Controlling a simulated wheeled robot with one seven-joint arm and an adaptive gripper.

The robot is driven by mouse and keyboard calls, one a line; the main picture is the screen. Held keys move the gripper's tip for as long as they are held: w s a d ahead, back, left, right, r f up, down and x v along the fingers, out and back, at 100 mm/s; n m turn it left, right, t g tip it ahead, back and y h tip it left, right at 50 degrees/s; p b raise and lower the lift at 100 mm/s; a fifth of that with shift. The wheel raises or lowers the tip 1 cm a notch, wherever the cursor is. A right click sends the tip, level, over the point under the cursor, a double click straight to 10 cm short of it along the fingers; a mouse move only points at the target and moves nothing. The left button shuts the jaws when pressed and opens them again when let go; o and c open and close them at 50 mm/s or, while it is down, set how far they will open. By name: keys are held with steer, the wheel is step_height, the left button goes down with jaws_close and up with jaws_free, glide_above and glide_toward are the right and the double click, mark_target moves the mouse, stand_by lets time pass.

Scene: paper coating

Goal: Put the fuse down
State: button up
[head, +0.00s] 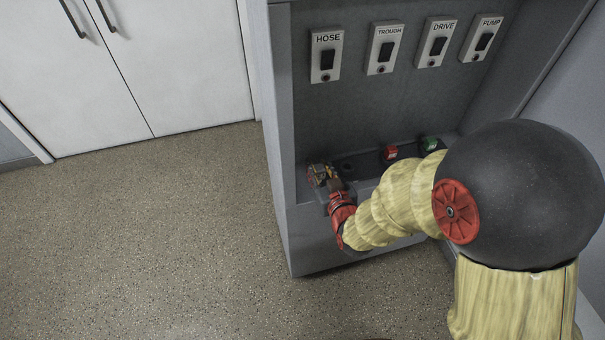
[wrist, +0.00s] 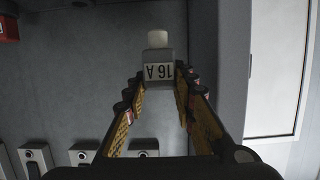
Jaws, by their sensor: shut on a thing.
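The fuse (wrist: 158,68) is a small grey block with a white end and a "16 A" label, which reads upside down in the wrist view. My gripper (wrist: 158,82) is shut on it, with one yellow-and-black finger on each side. In the head view my gripper (head: 325,176) is low at the left end of the cabinet's recess, over the ledge. The fuse is hard to make out there. I cannot tell whether it touches the ledge.
A red block (head: 390,152) and a green block (head: 429,143) sit on the dark ledge to the right. Switches labelled HOSE (head: 326,55), TROUGH (head: 385,48), DRIVE (head: 435,42) and PUMP (head: 481,38) are on the back panel. The cabinet's left wall (head: 279,130) is close to my gripper.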

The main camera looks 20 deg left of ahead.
steer(key=w+a+f, duration=0.2)
steer(key=w+a+f+b, duration=0.1)
steer(key=w+f, duration=0.1)
steer(key=w+a+f+b, duration=0.1)
steer(key=a+f, duration=0.1)
steer(key=f, duration=0.1)
steer(key=shift+w+a, duration=0.3)
steer(key=shift+w, duration=0.1)
steer(key=shift+w+a+f, duration=0.1)
steer(key=shift+f, duration=0.15)
steer(key=shift+f+b, duration=0.7)
steer(key=shift+f, duration=0.8)
steer(key=shift+w+f, duration=0.1)
steer(key=shift+f, duration=0.05)
steer(key=o, duration=0.7)
steer(key=shift+o, duration=0.9)
